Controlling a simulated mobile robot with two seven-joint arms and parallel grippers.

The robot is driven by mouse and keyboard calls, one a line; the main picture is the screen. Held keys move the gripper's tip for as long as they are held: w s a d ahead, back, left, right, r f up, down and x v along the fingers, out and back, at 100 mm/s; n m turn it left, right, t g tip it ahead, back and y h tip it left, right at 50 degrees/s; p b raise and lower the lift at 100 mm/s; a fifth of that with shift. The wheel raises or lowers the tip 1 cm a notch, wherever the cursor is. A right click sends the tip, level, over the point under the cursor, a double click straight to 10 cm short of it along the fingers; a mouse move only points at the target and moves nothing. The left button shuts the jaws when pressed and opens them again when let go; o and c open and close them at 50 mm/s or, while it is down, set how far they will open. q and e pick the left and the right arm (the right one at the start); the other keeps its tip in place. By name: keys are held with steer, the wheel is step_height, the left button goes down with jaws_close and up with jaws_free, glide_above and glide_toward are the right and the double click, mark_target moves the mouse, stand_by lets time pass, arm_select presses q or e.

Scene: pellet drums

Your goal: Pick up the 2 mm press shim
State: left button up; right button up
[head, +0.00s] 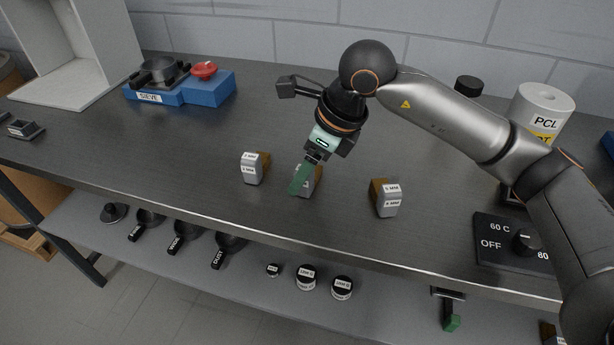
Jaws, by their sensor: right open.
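Three small grey and brown blocks with white labels stand on the dark bench. The left block (252,168) and the right block (386,198) show two "MM" labels each, but the digits are too small to read surely. The middle block (313,184) is partly hidden behind my right gripper's green finger. I cannot tell which one is the 2 mm press shim. My right gripper (300,179) is open and points down at the middle block; I cannot tell whether it touches it. My left gripper is not in view.
A blue sieve unit (205,89) with a red button stands at the back left. A white PCL drum (541,105) and a heater panel (505,240) are on the right. Black scoops and small labelled jars (306,279) are on the shelf below.

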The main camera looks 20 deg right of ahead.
steer(key=shift+f, duration=0.15)
jaws_close()
stand_by(0.5)
